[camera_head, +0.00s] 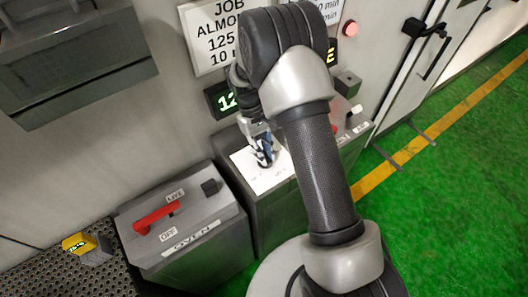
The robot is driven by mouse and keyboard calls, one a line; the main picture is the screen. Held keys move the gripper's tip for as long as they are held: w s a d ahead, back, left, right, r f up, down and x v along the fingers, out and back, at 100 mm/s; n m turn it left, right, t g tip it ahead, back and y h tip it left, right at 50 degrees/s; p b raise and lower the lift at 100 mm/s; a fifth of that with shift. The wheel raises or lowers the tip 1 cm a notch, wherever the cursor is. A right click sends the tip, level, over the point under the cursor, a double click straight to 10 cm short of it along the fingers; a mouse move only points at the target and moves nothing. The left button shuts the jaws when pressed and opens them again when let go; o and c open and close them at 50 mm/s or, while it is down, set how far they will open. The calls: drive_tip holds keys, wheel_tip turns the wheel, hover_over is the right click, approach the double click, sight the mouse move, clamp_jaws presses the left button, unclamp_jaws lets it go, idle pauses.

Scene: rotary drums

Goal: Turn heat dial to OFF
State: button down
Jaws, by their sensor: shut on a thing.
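My gripper (264,157) points down at the white plate (247,165) on top of the middle grey console, partly behind my arm. Its fingers are closed around the heat dial, which they hide almost fully. The dial's pointer and setting cannot be read. Small red marks on the plate are too small to read. A green-digit display (226,100) behind the plate shows "12", with the rest covered by my arm.
Left of the plate is a grey OVEN box (190,262) with a red lever (157,216) between OFF and LIVE labels. A job sign (216,40) hangs behind. A yellow block (78,243) lies at lower left. Green floor (460,190) is open at right.

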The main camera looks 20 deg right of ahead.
drive_tip(key=shift+s+f, duration=0.1)
drive_tip(key=shift+s, duration=0.05)
drive_tip(key=c, duration=1.6)
unclamp_jaws()
drive_tip(key=shift+o, duration=0.2)
drive_tip(key=v, duration=1.2)
